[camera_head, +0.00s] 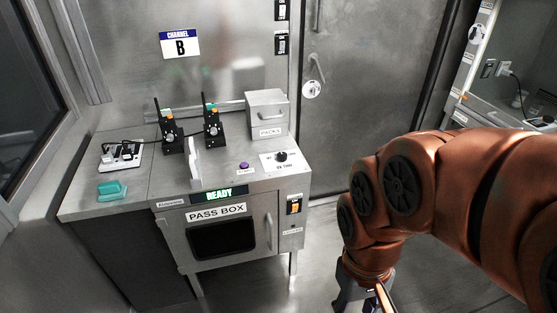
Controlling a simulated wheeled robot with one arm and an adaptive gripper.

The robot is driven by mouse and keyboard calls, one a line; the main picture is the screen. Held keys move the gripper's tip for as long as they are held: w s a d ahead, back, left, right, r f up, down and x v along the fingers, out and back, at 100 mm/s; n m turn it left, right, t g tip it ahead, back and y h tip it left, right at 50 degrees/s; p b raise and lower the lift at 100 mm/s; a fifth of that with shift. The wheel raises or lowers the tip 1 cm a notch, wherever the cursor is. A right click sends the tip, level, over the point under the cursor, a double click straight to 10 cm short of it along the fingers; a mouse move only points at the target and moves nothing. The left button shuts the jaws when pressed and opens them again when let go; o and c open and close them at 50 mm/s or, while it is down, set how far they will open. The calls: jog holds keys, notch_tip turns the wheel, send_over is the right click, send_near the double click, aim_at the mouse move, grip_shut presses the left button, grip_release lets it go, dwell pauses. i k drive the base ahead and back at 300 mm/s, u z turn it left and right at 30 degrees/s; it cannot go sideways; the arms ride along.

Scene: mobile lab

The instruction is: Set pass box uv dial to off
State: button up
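The pass box (214,211) is a grey metal cabinet with a dark window door and a lit green READY display (219,195). On its top right, a small black knob, the UV dial (281,157), sits on a white label plate. Its pointer setting is too small to read. My gripper (366,306) is at the bottom edge, in front and to the right of the pass box, well below and apart from the dial. Its fingertips are cut off by the frame, so I cannot tell if it is open.
A purple button (244,165) lies left of the dial. A metal PACKS box (267,114) and two black radios (212,127) stand behind. A teal object (112,190) lies at left. An orange switch (294,207) is on the cabinet front. Floor to the right is clear.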

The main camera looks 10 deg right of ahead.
aim_at(281, 157)
jog(key=u, duration=0.15)
jog(key=k, duration=0.25)
jog(key=z, duration=0.7)
jog(key=i, duration=0.65)
jog(key=u, duration=1.9)
